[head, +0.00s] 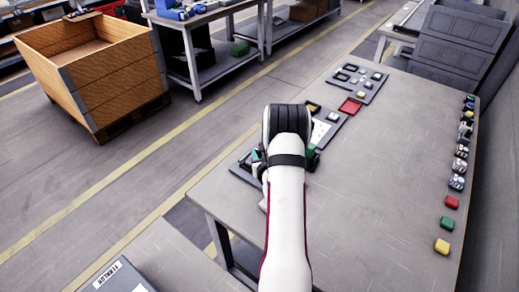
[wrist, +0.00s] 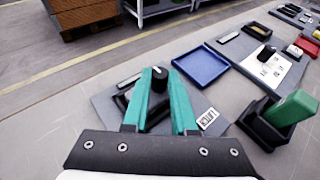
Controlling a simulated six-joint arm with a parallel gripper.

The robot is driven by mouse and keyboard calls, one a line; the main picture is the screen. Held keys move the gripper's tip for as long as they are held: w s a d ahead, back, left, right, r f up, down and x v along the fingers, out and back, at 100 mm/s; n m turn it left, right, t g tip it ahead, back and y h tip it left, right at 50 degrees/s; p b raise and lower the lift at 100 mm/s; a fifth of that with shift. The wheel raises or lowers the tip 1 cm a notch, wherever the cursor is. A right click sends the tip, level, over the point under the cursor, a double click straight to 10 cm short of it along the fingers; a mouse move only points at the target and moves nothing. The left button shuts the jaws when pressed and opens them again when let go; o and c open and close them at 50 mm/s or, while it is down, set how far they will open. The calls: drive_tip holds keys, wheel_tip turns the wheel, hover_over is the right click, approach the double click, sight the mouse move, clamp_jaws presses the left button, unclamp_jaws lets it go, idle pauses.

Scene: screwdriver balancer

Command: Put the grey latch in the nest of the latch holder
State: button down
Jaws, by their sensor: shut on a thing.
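My gripper (wrist: 160,73) has teal fingers shut on a small dark knob (wrist: 159,80), which I take to be the top of the grey latch. The body below the knob is hidden by the fingers. The fingertips are over a grey plate (wrist: 103,105) with a black raised frame (wrist: 124,101), which looks like the latch holder and its nest. I cannot tell whether the held piece touches the nest. In the head view, my arm hides most of the gripper and this holder (head: 239,172).
A blue tray (wrist: 201,64) lies just behind the plate. At right, a green handle (wrist: 294,107) stands tilted in a black stand (wrist: 262,127). A white card (wrist: 272,68) lies farther back. Several coloured parts line the table's right edge; the middle (head: 385,165) is clear.

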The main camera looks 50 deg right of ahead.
drive_tip(key=c, duration=0.6)
unclamp_jaws()
drive_tip(key=shift+c, duration=0.2)
drive_tip(key=v, duration=1.5)
drive_tip(key=shift+s+a+r, duration=0.15)
drive_tip(key=shift+s+a, duration=0.1)
drive_tip(key=shift+a, duration=0.05)
drive_tip(key=shift+w, duration=0.1)
